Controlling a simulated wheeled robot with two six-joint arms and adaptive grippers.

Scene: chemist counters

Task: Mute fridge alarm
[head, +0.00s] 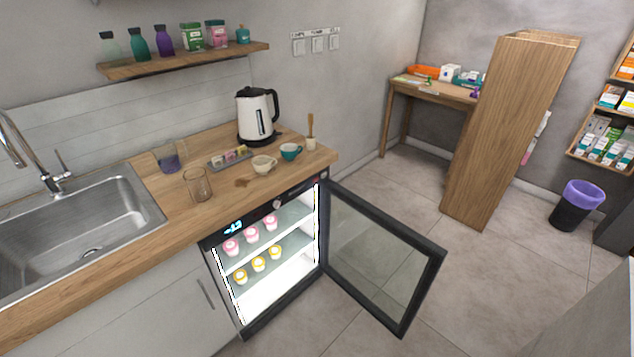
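A small black-framed fridge (222,241) stands under the wooden counter, lit white inside. Its glass door (380,258) is swung open to the right, out over the floor. Pink-marked round-topped containers (251,234) stand on the upper shelf and yellow-marked ones (258,264) on the shelf below. A blue lit display (233,227) and a round knob (277,204) show on the fridge's top strip. I cannot make out the display's reading or a separate alarm button. Neither of my grippers is in the head view.
The counter (225,200) holds a kettle (257,117), two cups, glasses and a small tray (230,159). A steel sink (75,225) is at left. The open door blocks floor right of the fridge. Tiled floor (480,290) beyond it is clear up to a bin (572,212).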

